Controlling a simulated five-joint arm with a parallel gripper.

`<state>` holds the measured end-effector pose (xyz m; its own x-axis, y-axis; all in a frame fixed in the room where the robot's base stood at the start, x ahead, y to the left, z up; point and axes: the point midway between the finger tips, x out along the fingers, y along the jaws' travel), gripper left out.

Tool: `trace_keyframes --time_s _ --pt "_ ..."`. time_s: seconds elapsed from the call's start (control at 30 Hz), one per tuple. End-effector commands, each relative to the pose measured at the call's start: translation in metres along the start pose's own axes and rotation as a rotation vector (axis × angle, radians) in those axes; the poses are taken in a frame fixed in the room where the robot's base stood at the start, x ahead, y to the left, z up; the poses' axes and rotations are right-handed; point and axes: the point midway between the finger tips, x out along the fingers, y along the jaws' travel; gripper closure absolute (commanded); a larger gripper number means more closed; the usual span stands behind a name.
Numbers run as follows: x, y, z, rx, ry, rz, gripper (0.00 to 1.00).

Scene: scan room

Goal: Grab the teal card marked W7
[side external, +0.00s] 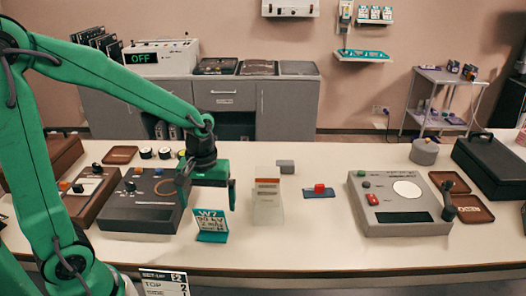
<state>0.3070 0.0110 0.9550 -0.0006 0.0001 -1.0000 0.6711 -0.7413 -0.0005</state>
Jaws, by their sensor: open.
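The teal card marked W7 (211,226) stands on the light table in the side external view, slightly tilted back on a teal base, with white print on its face. My gripper (206,199) hangs just above and around the card's upper part, fingers pointing down. Its jaws are open, one finger to the left and one to the right in the picture. I cannot tell whether the fingers are level in depth with the card. The card's face is mostly visible.
A pale upright card holder (267,206) stands just right of the gripper. A dark console (142,203) is close on the left. A small blue block with a red button (319,191) and a grey console (399,210) are further right. The front table strip is clear.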

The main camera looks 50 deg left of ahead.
Motion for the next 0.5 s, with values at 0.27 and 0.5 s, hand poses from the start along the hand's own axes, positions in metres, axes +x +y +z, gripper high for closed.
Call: trace_keyframes --time_s 0.27,0.5 --pt "0.012 0.000 0.000 0.001 -0.002 -0.002 0.04" --pt "0.026 0.000 0.000 0.002 -0.001 -0.001 0.04"
